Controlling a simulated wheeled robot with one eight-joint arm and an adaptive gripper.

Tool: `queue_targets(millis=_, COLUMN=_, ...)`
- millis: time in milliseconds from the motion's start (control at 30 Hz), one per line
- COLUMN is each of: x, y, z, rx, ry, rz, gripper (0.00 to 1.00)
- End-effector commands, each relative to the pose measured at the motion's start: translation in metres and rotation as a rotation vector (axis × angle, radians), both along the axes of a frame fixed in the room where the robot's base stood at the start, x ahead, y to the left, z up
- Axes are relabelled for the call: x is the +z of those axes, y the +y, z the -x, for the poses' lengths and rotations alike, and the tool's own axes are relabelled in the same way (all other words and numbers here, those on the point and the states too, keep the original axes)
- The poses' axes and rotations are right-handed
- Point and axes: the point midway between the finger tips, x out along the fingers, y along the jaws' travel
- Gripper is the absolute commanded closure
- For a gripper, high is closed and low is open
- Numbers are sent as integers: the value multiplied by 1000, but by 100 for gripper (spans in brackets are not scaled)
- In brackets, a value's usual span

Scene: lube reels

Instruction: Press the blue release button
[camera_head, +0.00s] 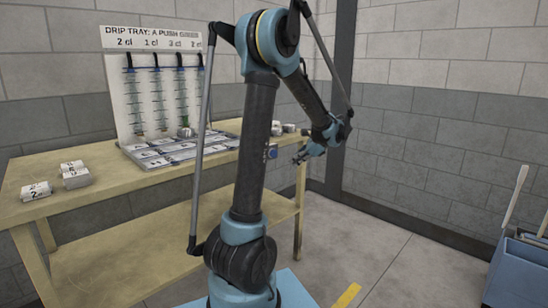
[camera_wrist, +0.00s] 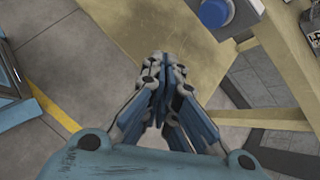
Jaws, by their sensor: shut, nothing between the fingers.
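The blue release button (camera_wrist: 213,12) is a round blue cap on a pale housing at the top of the wrist view, cut by the frame edge. In the head view the blue button (camera_head: 272,151) shows at the table's front edge, just right of my arm, which may hide part of it. My gripper (camera_head: 301,157) is to the right of the button, apart from it, off the table's front side. In the wrist view my gripper (camera_wrist: 165,68) is shut and empty, with the button up and to the right of its fingertips.
A lower shelf (camera_wrist: 170,35) lies beneath. A blue bin (camera_head: 520,270) stands at the right. The floor (camera_head: 370,245) between is clear.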

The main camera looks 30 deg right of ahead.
Motion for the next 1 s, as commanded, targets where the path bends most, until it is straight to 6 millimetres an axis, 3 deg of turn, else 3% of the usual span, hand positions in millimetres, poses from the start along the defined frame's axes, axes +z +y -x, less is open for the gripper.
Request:
queue_targets(millis=500, x=0, y=18, z=-56, rx=2, ry=-1, rz=0, gripper=100)
queue_targets(millis=1000, x=0, y=22, z=-67, rx=0, ry=0, rz=0, gripper=100)
